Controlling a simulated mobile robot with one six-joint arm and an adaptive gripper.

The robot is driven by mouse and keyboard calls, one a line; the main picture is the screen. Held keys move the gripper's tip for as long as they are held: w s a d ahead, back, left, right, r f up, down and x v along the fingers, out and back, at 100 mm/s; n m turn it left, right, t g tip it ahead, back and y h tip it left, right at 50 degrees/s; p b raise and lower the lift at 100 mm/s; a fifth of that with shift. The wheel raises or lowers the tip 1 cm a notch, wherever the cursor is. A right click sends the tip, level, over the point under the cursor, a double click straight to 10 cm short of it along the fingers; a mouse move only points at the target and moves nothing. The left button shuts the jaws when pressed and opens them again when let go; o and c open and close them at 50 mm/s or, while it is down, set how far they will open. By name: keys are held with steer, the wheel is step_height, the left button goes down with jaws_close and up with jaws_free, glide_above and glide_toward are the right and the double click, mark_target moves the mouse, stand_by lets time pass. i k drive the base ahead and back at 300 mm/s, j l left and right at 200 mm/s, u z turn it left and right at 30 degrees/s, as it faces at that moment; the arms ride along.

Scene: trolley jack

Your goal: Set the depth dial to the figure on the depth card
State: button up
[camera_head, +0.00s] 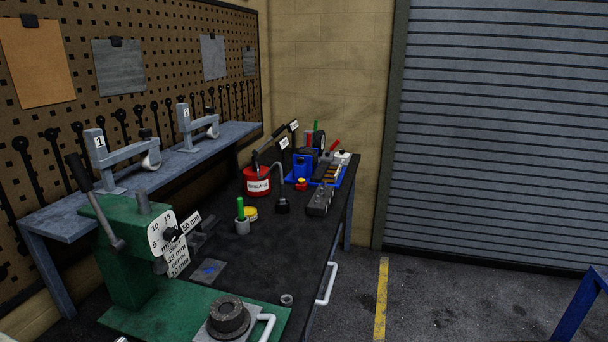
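The depth dial (160,240) is a white plate with a black knob on the front of a green press (118,262) at the lower left. I can read 5, 10, 15 and "mm" on it. The knob's exact setting is too small to tell. A white card (177,260) with several lines hangs just below the dial; I make out "38 mm" and "10 mm", the rest is unclear. A white label (191,225) reading "50 mm" sits to the dial's right. I cannot tell which is the depth card. My gripper is not in view.
The press's lever (95,200) slants down beside the dial. A grey shelf (70,220) stands behind. Floor right of the bench is mostly clear.

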mark_target(171, 234)
steer(key=u, duration=1.25)
